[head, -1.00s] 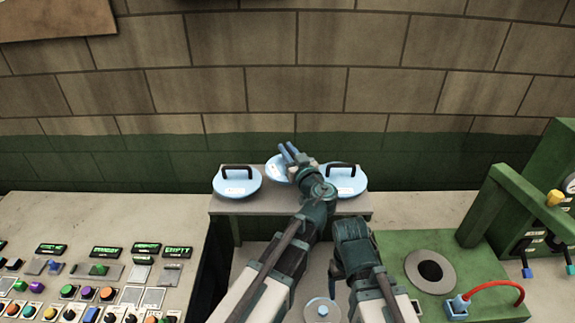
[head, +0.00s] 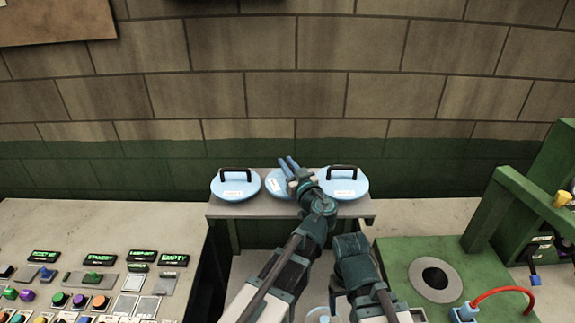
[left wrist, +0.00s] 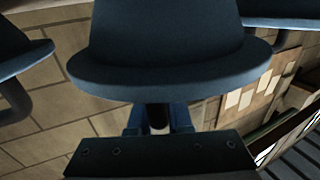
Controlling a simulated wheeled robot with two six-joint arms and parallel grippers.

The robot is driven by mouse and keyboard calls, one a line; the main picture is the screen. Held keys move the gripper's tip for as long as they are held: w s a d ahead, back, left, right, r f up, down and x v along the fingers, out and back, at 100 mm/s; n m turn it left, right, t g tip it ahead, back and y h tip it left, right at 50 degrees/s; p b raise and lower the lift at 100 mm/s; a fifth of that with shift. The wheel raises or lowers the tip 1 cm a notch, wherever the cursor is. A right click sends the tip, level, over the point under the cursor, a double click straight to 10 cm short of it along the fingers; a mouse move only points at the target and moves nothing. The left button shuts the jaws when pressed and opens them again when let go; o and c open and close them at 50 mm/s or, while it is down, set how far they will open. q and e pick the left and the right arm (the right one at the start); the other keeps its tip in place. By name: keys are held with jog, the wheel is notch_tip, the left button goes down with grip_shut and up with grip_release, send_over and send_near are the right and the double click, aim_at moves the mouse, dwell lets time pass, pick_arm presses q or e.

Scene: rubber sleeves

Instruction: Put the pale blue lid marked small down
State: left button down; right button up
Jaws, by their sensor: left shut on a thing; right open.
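Three pale blue lids stand at the shelf (head: 260,210) at the back. The left lid (head: 224,190) and right lid (head: 354,188) sit on it with dark handles up. My left gripper (head: 290,165) is shut on the middle lid (head: 275,186), which looks smaller; its label is too small to read. In the left wrist view the middle lid (left wrist: 165,75) fills the centre, its dark handle (left wrist: 158,118) between my left fingers (left wrist: 160,122). Whether it touches the shelf I cannot tell. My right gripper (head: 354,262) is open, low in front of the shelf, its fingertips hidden.
A control panel (head: 100,285) with buttons and small displays lies at the left. A green machine plate (head: 400,265) with a round hole and a red cable (head: 500,293) is at the right. A block wall (head: 290,95) rises behind the shelf.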

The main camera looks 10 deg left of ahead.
pick_arm(q)
jog(key=shift+s+f, duration=0.1)
jog(key=shift+f, duration=0.15)
pick_arm(e)
jog(key=shift+s+f, duration=0.1)
jog(key=shift+f, duration=0.15)
pick_arm(q)
jog(key=c, duration=0.8)
grip_release()
jog(key=shift+c, duration=0.2)
